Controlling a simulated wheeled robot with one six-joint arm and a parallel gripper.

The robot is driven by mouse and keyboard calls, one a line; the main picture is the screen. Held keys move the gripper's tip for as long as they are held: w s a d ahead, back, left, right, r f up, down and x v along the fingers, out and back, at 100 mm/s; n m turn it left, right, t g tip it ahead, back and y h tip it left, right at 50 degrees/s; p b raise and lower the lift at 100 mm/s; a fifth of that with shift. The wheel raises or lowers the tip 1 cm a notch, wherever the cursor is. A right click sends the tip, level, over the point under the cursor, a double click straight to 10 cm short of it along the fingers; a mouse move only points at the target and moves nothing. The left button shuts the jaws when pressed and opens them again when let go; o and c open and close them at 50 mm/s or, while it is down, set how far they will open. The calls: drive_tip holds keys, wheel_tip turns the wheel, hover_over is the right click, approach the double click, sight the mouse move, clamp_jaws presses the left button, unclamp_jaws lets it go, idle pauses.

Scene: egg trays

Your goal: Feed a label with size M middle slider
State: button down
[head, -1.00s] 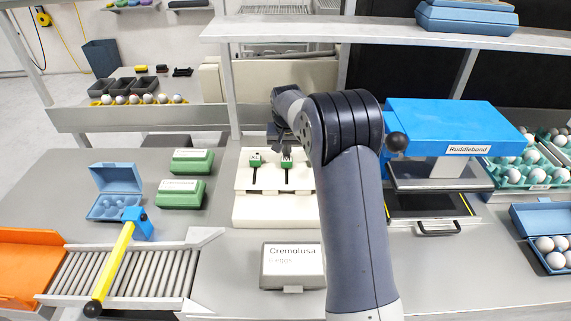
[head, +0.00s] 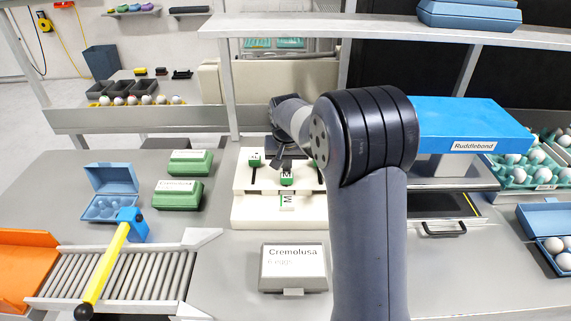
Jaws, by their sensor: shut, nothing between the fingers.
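The cream label dispenser (head: 246,214) stands in the middle of the table. Its middle slider (head: 287,176), a green knob marked M, sits partway down its slot towards the front. A white label (head: 288,202) with an M and a green edge shows on the front part of the dispenser, just below that slider. The left slider (head: 256,159) sits at the back of its slot. The right slider is mostly hidden by my arm. My gripper (head: 281,164) is shut and empty, just behind the middle slider; whether it touches the knob I cannot tell.
A grey Cremolusa egg box (head: 293,285) stands in front of the dispenser. Green boxes (head: 178,194) and an open blue egg box (head: 112,190) are to the left, beside a roller conveyor (head: 125,277). A blue Ruddlebond machine (head: 470,120) stands to the right.

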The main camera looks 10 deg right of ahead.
wheel_tip(320, 180, up, 7)
drive_tip(key=p, duration=0.5)
drive_tip(key=shift+s+p, duration=0.15)
drive_tip(key=shift+p, duration=0.15)
drive_tip(key=shift+f, duration=0.1)
wheel_tip(320, 180, down, 7)
drive_tip(key=b, duration=0.5)
drive_tip(key=shift+b, duration=0.35)
drive_tip(key=shift+w+d+p, duration=0.15)
drive_tip(key=shift+w+p, duration=0.35)
drive_tip(key=shift+w, duration=0.35)
